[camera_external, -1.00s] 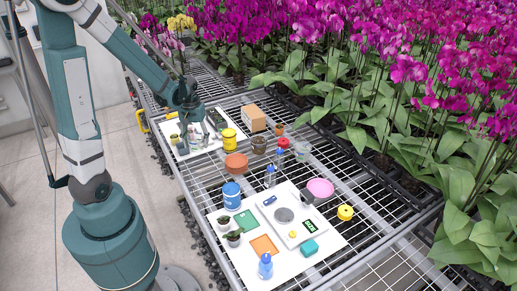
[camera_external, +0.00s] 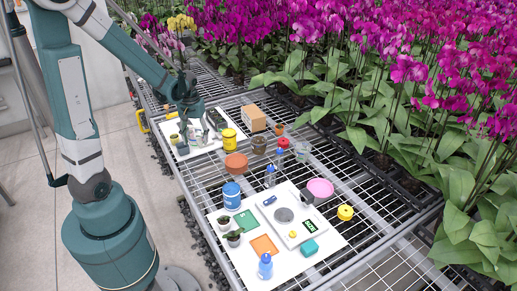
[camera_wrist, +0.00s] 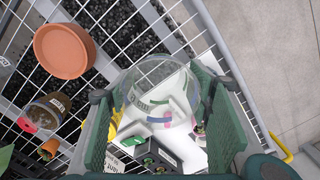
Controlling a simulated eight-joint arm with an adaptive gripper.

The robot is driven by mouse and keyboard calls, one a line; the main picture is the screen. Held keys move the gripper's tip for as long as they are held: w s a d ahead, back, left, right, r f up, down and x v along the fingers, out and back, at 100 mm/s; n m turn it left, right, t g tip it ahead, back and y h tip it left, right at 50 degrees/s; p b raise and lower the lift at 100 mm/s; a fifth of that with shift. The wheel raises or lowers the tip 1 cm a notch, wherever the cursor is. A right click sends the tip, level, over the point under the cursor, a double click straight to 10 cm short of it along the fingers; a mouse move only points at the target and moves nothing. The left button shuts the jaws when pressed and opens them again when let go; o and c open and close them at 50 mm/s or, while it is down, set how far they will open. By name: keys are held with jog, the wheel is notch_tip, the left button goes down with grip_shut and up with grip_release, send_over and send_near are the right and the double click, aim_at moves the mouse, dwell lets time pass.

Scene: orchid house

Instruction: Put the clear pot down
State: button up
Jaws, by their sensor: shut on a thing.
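In the wrist view the clear pot (camera_wrist: 150,84), a see-through round vessel, sits between the two green fingers of my gripper (camera_wrist: 157,112). The gripper is shut on it. Through its wall I see a white surface and small things behind it. In the outside view my gripper (camera_external: 189,112) points down over the white board (camera_external: 178,152) at the far left of the bench. The held pot is too small and faint there to make out clearly. I cannot tell whether its base touches the board.
A yellow tub (camera_external: 229,138) and a terracotta dish (camera_external: 236,162) stand nearby; the dish also shows in the wrist view (camera_wrist: 66,50). A cardboard box (camera_external: 253,118) is to the right. A dark multi-cell tray (camera_wrist: 153,158) lies below the gripper. Open wire mesh surrounds the board.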

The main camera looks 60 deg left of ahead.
jog(key=w+a+r+p, duration=0.25)
jog(key=w+a, duration=0.25)
jog(key=w, duration=0.6)
jog(key=w+a+r+p, duration=0.2)
jog(key=w+a+r, duration=0.2)
jog(key=w, duration=0.6)
notch_tip(320, 180, up, 3)
jog(key=m+p, duration=0.1)
jog(key=p, duration=0.4)
send_over(253, 111)
jog(key=shift+f, duration=0.2)
jog(key=shift+f, duration=3)
jog(key=shift+f, duration=1.9)
jog(key=shift+f+b, duration=0.2)
jog(key=shift+b, duration=0.2)
jog(key=o, duration=0.7)
jog(key=shift+c, duration=0.2)
jog(key=shift+r, duration=0.15)
